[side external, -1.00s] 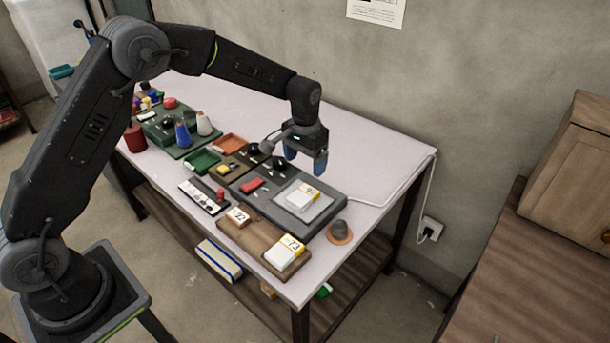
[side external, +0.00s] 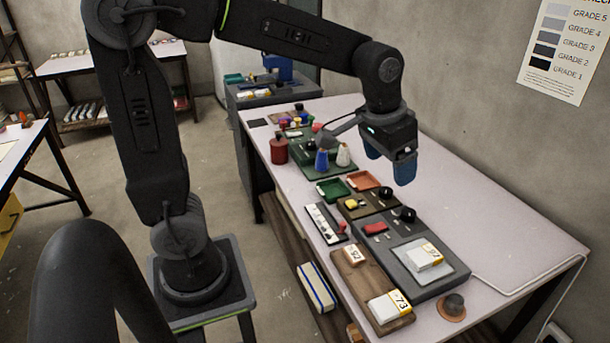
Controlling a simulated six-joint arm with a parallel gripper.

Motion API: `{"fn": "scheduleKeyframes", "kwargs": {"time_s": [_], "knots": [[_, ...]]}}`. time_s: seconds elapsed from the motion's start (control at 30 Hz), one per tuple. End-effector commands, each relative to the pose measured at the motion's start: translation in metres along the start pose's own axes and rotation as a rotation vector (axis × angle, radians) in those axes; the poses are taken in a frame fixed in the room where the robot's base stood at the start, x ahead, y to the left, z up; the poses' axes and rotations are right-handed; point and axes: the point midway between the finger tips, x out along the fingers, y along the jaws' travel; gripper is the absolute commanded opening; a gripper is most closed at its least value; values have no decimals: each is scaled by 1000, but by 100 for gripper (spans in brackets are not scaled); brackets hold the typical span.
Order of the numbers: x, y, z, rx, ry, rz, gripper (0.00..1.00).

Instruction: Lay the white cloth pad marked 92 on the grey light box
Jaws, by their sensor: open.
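The grey light box (side external: 425,291) lies at the near right of the table, with a pale panel on top. A white pad with a yellow-edged label (side external: 424,256) lies on that panel; its marking is too small to read. On the wooden board (side external: 366,283) to the left sit a small white pad (side external: 355,256), whose number looks like 92 or 52, and a white pad marked 73 (side external: 389,307). My gripper (side external: 389,164) hangs above the table, beyond the light box. Its blue fingers are apart and empty, touching nothing visible.
Black knobs (side external: 407,214), a red block (side external: 376,228), green (side external: 333,189) and orange (side external: 363,180) trays and several bottles (side external: 322,161) stand farther back. A grey knob on a round brown base (side external: 453,306) is at the light box's near right corner.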

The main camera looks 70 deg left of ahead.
Motion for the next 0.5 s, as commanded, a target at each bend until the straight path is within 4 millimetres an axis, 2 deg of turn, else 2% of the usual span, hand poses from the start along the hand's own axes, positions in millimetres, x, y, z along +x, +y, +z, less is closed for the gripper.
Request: {"fn": "scheduleKeyframes", "kwargs": {"time_s": [0.03, 0.2, 0.3, 0.4, 0.5], "knots": [[-14, -1, 18, -1, 33, 0, 82], [-40, -4, 78, 0, 121, -1, 82], [-45, -5, 108, 1, 165, -3, 82], [-45, -6, 130, 1, 197, -4, 82], [-43, -6, 144, 2, 217, -4, 82]]}}
